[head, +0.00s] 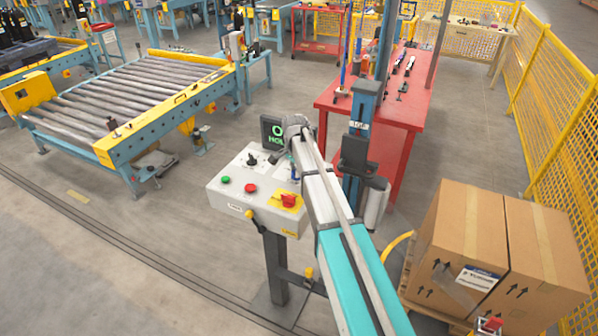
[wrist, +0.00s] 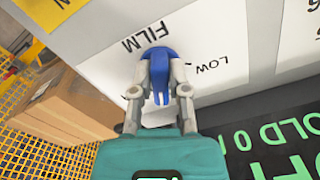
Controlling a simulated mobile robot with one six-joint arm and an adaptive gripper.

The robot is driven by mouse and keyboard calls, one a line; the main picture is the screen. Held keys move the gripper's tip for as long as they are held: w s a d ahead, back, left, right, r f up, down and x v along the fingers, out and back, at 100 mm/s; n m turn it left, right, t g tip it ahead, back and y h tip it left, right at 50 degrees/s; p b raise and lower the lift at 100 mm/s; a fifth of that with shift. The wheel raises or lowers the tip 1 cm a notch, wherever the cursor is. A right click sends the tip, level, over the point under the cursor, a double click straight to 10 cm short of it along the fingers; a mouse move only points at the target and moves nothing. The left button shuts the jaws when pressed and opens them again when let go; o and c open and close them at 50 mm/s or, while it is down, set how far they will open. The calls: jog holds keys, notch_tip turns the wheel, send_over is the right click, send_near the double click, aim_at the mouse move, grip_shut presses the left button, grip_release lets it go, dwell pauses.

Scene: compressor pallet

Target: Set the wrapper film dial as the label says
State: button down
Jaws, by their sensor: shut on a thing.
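The blue film dial (wrist: 160,54) sits on the white panel face (wrist: 100,58) in the wrist view. The word FILM is printed beside it on the upper left and LOW on the right. My gripper (wrist: 160,72) is shut on the dial, one finger on each side of its ridge. The ridge runs toward the bottom of the picture; its exact setting is hard to read. In the head view my arm hides most of the dial on the control box (head: 227,197). The carton (head: 463,237) bears a white label (head: 478,278), too small to read.
The box carries a green button (head: 225,180), a red button (head: 250,188), a black knob (head: 252,160) and a red switch (head: 289,200). A dark display (head: 271,132) with green text stands behind. A red table (head: 388,110) and yellow fence (head: 560,100) lie beyond.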

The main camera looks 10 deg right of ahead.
jog(key=m, duration=0.4)
jog(key=shift+w+d+m, duration=0.1)
jog(key=shift+d+m, duration=0.05)
jog(key=shift+m, duration=1.55)
jog(key=c, duration=0.7)
grip_release()
jog(key=shift+o, duration=0.4)
jog(key=shift+w+r, duration=0.1)
